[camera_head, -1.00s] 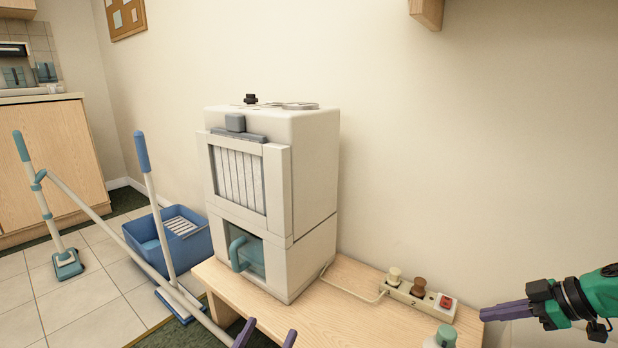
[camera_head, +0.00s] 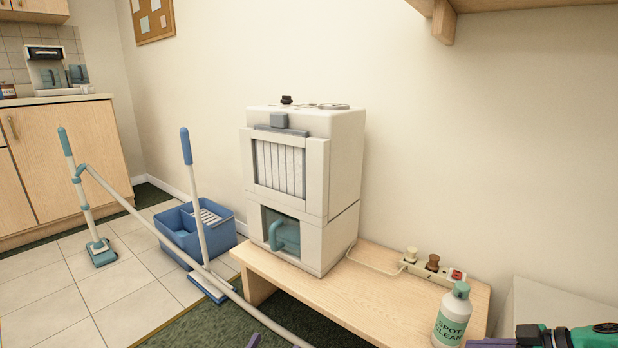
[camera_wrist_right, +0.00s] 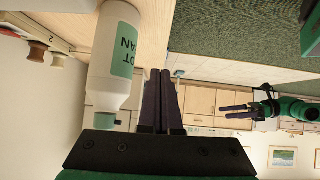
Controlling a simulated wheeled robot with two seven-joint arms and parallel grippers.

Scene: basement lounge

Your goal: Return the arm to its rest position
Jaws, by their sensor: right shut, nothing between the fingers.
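My right gripper (camera_head: 490,343) is at the lower right edge of the head view, beside a white spray-type bottle labelled "SPOT CLEAN" (camera_head: 452,318). In the right wrist view, my right gripper's dark fingers (camera_wrist_right: 162,85) are together with nothing between them. The bottle (camera_wrist_right: 115,62) shows to the left of the fingers and is not held. My left gripper barely shows at the bottom of the head view (camera_head: 254,341). In the wrist view my left gripper (camera_wrist_right: 225,112) has its fingers apart and empty.
A cream appliance (camera_head: 345,160) stands on a low wooden bench (camera_head: 385,311), with a power strip (camera_head: 425,270) to its right. A long-handled mop (camera_head: 197,200), pale pole and blue bucket (camera_head: 175,228) are at left. A wooden shelf (camera_head: 530,5) hangs above.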

